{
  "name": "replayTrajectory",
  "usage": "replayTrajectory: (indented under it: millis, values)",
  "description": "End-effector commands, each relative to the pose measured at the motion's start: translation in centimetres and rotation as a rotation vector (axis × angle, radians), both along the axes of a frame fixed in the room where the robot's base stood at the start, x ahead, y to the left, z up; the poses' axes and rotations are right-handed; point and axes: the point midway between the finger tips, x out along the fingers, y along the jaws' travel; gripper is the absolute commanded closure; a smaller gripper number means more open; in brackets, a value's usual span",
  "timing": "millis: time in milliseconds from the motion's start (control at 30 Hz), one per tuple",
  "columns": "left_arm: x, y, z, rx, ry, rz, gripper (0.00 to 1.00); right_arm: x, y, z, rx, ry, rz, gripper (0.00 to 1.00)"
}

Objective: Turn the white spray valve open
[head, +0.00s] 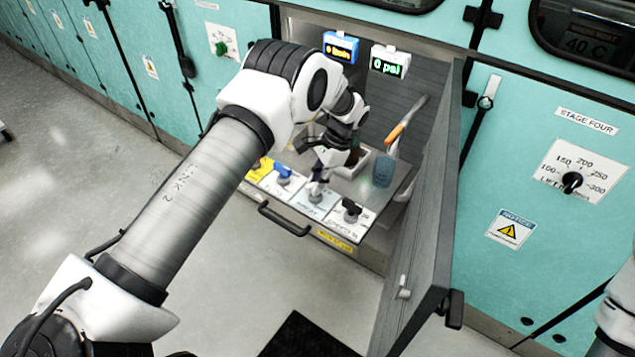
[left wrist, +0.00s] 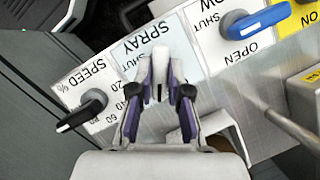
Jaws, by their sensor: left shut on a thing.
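The white spray valve (left wrist: 158,48) has a narrow white handle on the plate lettered SPRAY and SHUT (left wrist: 131,47). In the left wrist view its handle points up the picture, between my fingers. My left gripper (left wrist: 159,84) is shut on it, a purple-lined finger on each side. In the head view my left gripper (head: 318,188) is over the same plate and hides most of the valve. The lower part of the handle and its pivot are hard to make out between the fingers. My right gripper is out of view.
A blue-handled valve (left wrist: 258,21) is beside the spray valve, and a black speed knob (left wrist: 84,112) is on its other side. An open door (head: 427,235) stands right of the bay. Two displays (head: 340,47) (head: 390,62) hang above, reading 0.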

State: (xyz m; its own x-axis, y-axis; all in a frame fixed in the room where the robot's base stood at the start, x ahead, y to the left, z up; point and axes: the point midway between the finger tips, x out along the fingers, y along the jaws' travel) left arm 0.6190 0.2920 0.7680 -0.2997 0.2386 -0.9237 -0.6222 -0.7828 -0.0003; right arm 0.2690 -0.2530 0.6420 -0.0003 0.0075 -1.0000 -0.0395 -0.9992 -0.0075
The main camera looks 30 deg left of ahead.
Motion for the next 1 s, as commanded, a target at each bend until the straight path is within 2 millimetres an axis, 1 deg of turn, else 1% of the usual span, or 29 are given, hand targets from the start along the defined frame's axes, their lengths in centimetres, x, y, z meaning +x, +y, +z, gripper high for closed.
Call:
replayTrajectory:
  millis: [300, 500, 700, 1000]
  values:
    - [0.05, 0.19, -0.15, -0.001, 0.0, 0.285, 1.0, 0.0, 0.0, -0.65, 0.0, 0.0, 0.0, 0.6]
    - [0.03, 0.23, -0.14, 0.0, 0.001, 0.423, 1.0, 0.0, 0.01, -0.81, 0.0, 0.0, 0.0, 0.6]
    - [0.0, 0.26, -0.13, 0.0, 0.002, 0.508, 1.0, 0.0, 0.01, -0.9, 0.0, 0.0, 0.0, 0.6]
    - [-0.02, 0.28, -0.14, 0.001, 0.003, 0.55, 1.0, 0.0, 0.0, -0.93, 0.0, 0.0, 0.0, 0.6]
